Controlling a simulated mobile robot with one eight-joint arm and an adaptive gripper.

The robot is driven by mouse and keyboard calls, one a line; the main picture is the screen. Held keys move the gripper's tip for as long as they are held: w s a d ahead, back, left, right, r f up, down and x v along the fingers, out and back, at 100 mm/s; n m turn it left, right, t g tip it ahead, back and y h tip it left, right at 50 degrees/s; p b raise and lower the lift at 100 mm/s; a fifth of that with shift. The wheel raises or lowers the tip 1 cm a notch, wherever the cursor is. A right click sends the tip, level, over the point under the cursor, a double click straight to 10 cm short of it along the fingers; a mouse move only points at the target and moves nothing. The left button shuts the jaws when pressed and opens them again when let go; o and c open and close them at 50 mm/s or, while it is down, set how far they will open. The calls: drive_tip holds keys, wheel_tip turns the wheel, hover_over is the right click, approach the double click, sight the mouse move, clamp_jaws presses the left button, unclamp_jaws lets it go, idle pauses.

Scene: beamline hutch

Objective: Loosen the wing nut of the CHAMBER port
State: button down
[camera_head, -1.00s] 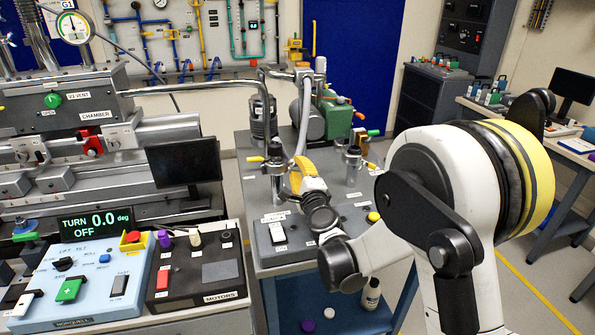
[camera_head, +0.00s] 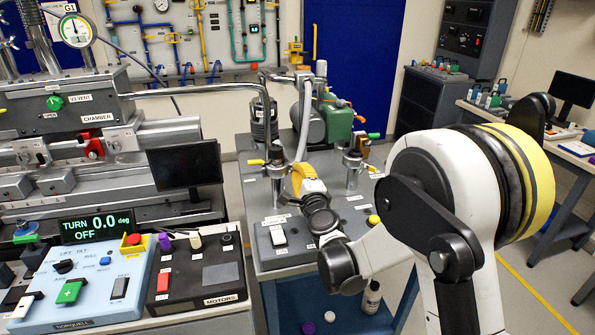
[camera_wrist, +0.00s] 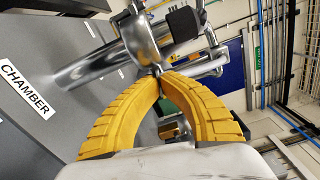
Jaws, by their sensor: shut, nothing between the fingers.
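The CHAMBER label (camera_wrist: 26,88) lies on a grey surface at the left of the wrist view. Beside it is a shiny metal pipe (camera_wrist: 92,62) with a rounded clamp-like fitting (camera_wrist: 142,40). I cannot make out the wing nut for certain; small metal parts show close to my fingertips. My gripper (camera_wrist: 159,73) is shut and empty. Its curved yellow fingers meet at the tips near the lower end of the fitting; I cannot tell whether they touch it. In the head view my gripper (camera_head: 302,170) is over the grey cart (camera_head: 268,205), beside the left valve post (camera_head: 275,160).
A second valve post (camera_head: 353,165) stands to the right on the cart, with a green pump (camera_head: 336,122) behind. A black monitor (camera_head: 186,165) and control boxes (camera_head: 200,272) stand left. In the wrist view a black block (camera_wrist: 183,24) sits above the fingers.

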drive_tip(key=n, duration=0.6)
drive_tip(key=shift+w+d+r, duration=0.1)
drive_tip(key=shift+w, duration=0.05)
drive_tip(key=shift+n, duration=0.4)
drive_tip(key=c, duration=2.1)
unclamp_jaws()
drive_tip(key=o, duration=0.4)
drive_tip(key=shift+o, duration=0.2)
drive_tip(key=v, duration=1.2)
